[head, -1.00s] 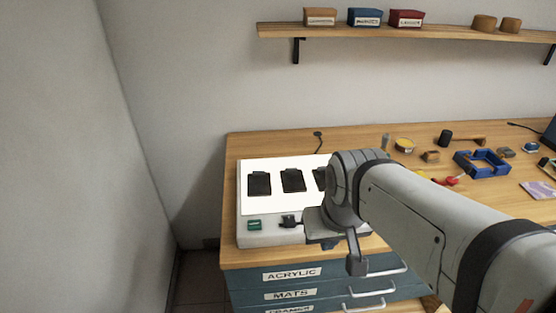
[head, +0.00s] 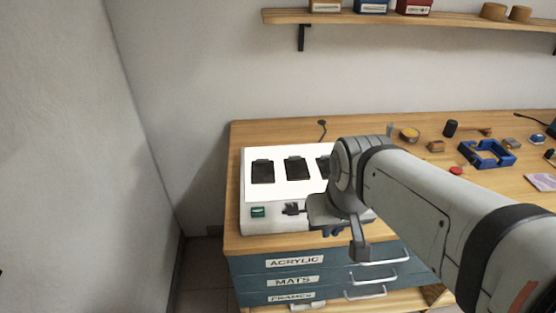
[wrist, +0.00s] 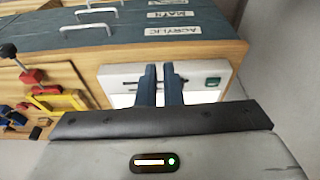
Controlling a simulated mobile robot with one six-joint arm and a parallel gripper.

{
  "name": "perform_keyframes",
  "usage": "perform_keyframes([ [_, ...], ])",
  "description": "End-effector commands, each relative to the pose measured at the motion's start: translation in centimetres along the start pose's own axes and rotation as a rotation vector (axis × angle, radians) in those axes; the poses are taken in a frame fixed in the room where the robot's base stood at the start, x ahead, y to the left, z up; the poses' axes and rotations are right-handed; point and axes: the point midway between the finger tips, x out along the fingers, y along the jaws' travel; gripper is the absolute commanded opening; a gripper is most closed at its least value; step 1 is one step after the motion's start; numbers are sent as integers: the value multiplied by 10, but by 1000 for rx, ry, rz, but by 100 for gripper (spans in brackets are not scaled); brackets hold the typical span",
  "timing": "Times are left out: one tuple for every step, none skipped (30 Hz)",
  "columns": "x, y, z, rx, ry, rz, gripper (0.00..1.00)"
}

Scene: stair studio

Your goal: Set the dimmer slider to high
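The white light box (head: 276,226) stands on the left end of the bench, with a green switch (head: 258,211) on its front. A small dark part, possibly the dimmer slider (head: 292,209), sits on the front between the switch and my gripper. My gripper (head: 330,232) is in front of the box, to the right of that part. In the wrist view, turned upside down, my gripper (wrist: 160,68) has two dark fingers close together before the front panel, with a narrow gap. Dark slot lines show left of them and the green switch (wrist: 212,82) to their right. The fingers hide part of the panel; contact is unclear.
Dark pieces (head: 262,171) lie on the box's lit top. Drawers (head: 290,263) with handles are below the bench top. A blue frame (head: 487,154) and small items lie on the right. A wall (head: 70,150) is on the left, a shelf (head: 400,17) above.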

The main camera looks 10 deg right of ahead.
Motion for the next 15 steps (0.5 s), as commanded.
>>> perform_keyframes([
  [2,0,-3,-21,-4,-1,11],
  [4,-1,-6,-46,-8,-1,13],
  [7,-2,-11,-90,-17,-3,16],
  [10,-2,-16,-134,-25,-4,19],
  [13,-3,-22,-187,-33,-6,21],
  [17,-4,-31,-270,-47,-11,25],
  [22,-6,-39,-339,-58,-15,27],
  [26,-7,-47,-412,-70,-21,29],
  [32,-9,-59,-514,-85,-29,33],
  [37,-11,-68,-591,-97,-37,35],
  [42,-12,-77,-669,-108,-46,38],
  [49,-15,-88,-773,-124,-59,41],
  [54,-17,-96,-849,-133,-69,43],
  [59,-19,-104,-923,-143,-80,46],
  [66,-21,-115,-1018,-154,-95,49],
])
